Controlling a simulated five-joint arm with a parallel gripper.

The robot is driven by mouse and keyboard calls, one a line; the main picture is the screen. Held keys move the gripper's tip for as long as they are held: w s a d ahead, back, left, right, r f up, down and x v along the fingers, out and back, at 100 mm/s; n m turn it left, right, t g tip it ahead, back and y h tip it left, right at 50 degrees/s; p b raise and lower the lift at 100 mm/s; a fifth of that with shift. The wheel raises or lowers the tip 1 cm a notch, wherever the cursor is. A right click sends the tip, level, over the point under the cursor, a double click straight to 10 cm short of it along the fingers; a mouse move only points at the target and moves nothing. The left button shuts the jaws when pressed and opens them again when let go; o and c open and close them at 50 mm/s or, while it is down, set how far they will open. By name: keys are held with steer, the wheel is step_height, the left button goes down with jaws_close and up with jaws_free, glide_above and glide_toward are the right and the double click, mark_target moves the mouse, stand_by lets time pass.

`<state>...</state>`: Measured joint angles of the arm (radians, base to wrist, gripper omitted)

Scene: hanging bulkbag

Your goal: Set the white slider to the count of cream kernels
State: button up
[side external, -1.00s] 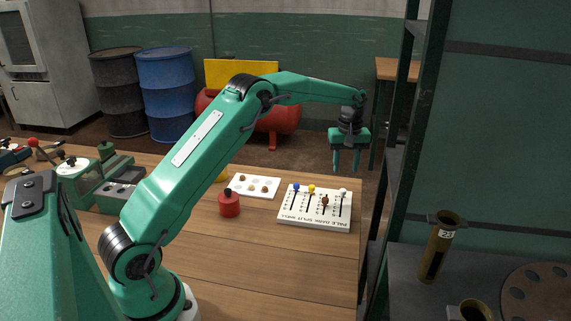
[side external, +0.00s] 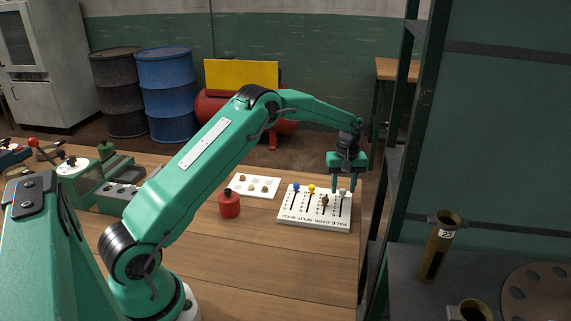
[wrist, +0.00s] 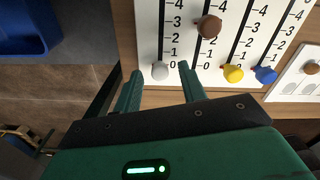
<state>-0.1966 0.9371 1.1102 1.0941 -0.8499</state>
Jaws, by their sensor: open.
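The white slider board (side external: 314,223) lies near the table's right edge, with four slots lettered PALE, DARK, SPLIT and SHELL. The white slider knob (wrist: 160,70) is at the 0 mark of its slot. My gripper (side external: 345,186) is open, pointing down, with its fingers on either side of the white knob; I cannot tell whether they touch it. The brown knob (wrist: 209,26) sits near 3. The yellow knob (wrist: 233,73) and blue knob (wrist: 265,75) are at 0. A white kernel plate (side external: 240,187) holds several small kernels; their colours are too small to tell.
A red round container with a dark cap (side external: 229,204) stands left of the board. A green machine (side external: 83,188) is farther left. A dark shelf frame (side external: 396,140) rises just past the table's right edge. The front of the wooden table (side external: 270,270) is clear.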

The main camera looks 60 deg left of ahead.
steer(key=shift+f, duration=0.1)
jaws_close()
steer(key=shift+d, duration=0.1)
steer(key=shift+s+d, duration=0.55)
steer(key=shift+s, duration=0.1)
jaws_free()
